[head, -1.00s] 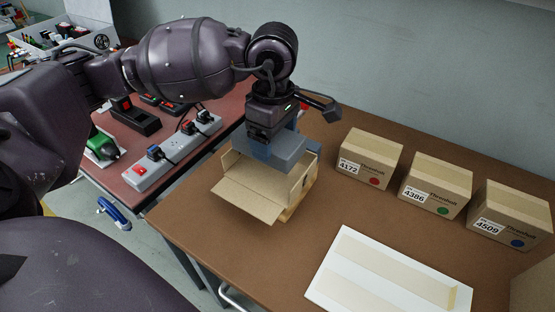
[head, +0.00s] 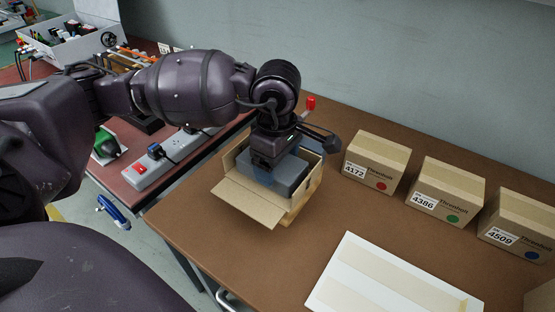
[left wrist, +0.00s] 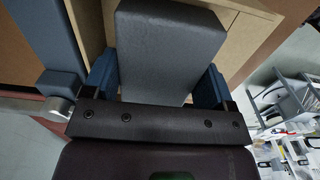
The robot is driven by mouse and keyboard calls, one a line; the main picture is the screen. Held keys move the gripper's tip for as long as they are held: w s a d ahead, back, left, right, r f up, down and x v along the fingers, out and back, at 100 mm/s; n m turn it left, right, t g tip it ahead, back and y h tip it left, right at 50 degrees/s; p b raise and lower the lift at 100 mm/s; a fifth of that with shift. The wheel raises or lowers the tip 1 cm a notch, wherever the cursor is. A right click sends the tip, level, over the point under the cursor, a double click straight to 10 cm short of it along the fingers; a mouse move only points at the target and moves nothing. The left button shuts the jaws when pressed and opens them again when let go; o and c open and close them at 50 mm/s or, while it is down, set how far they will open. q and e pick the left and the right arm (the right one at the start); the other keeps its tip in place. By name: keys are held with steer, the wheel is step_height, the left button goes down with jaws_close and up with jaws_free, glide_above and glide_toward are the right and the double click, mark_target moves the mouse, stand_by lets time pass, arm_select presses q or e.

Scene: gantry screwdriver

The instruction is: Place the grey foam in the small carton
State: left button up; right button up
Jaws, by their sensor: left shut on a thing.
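The small carton (head: 252,203) stands open on the brown table, with a front flap folded outward. My left gripper (head: 275,172) points down into the carton's opening and is shut on the grey foam (head: 290,178), a dark grey block. The foam sits at the level of the carton's mouth, partly inside its walls. In the left wrist view the foam (left wrist: 170,55) lies between the two blue fingers (left wrist: 160,85), with carton cardboard (left wrist: 232,38) beside it. Whether the foam touches the carton's bottom is hidden. My right gripper is not in view.
Three closed cartons, 4172 (head: 375,163), 4386 (head: 445,193) and 4509 (head: 515,222), stand along the back right. A white board with tan strips (head: 392,280) lies at the front. A red-topped item (head: 311,103) stands behind the carton. A power strip (head: 165,165) lies on the left bench.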

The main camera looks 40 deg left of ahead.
arm_select(q)
steer(key=o, duration=0.6)
steer(key=shift+f, duration=0.1)
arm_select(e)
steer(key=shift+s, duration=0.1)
arm_select(q)
steer(key=shift+r, duration=0.4)
step_height(320, 180, up, 12)
steer(key=p, duration=0.2)
steer(key=shift+f+p, duration=0.2)
steer(key=shift+p, duration=0.2)
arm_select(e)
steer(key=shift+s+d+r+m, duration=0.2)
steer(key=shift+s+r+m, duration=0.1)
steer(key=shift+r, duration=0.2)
arm_select(q)
steer(key=shift+f, duration=0.1)
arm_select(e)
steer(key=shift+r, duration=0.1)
